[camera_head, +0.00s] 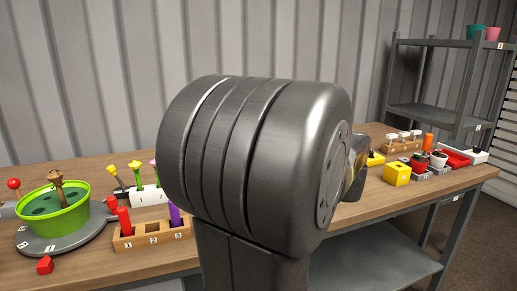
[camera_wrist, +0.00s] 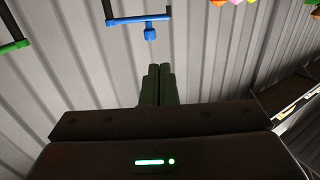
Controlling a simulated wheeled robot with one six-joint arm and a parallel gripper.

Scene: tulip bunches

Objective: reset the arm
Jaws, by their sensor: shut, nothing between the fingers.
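My gripper (camera_wrist: 157,84) shows in the wrist view with its two dark fingers together, shut and empty. Corrugated wall panels fill the view behind the fingers, and nothing touches them. In the head view a large grey joint of my own arm fills the middle and hides much of the table. The fingers cannot be made out there.
A wooden table (camera_head: 105,268) carries a green pot (camera_head: 58,222), a wooden block with numbered holes (camera_head: 143,240) and a yellow cube (camera_head: 397,174). A grey shelf rack (camera_head: 440,43) stands at right. The wrist view shows a blue T-shaped piece (camera_wrist: 150,20) near the top.

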